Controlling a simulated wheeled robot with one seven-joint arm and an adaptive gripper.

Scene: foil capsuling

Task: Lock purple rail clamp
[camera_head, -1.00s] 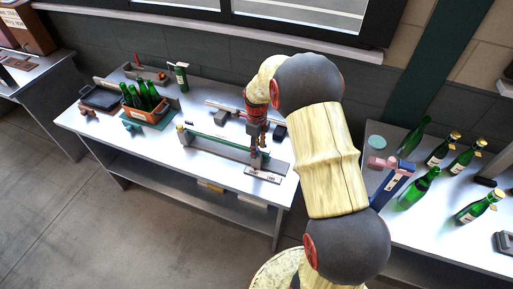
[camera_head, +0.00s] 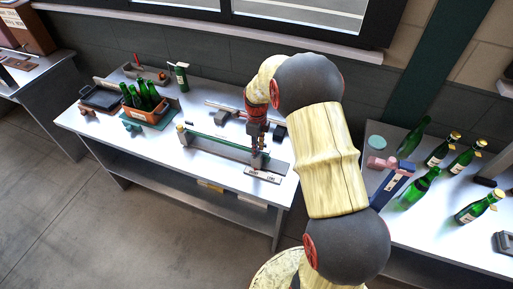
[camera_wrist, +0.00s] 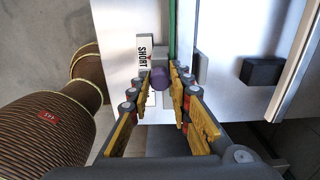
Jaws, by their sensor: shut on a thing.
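My gripper (camera_wrist: 162,72) reaches down over the near right end of the long rail fixture. In the wrist view, its two fingers stand on either side of the round purple rail clamp (camera_wrist: 161,78) and are shut on it. The fingertips hide part of the clamp. In the head view my gripper (camera_head: 257,158) is at the rail's right end, and the clamp cannot be made out there. The green rail (camera_head: 222,143) runs left from it. A plate marked SHORT (camera_wrist: 145,51) lies beside the clamp.
An orange crate of green bottles (camera_head: 150,113) stands at the table's left. Dark blocks (camera_head: 279,131) lie behind the rail. Several bottles (camera_head: 468,206) and a blue stand (camera_head: 390,187) are on the right table. The table's front strip (camera_head: 190,165) is clear.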

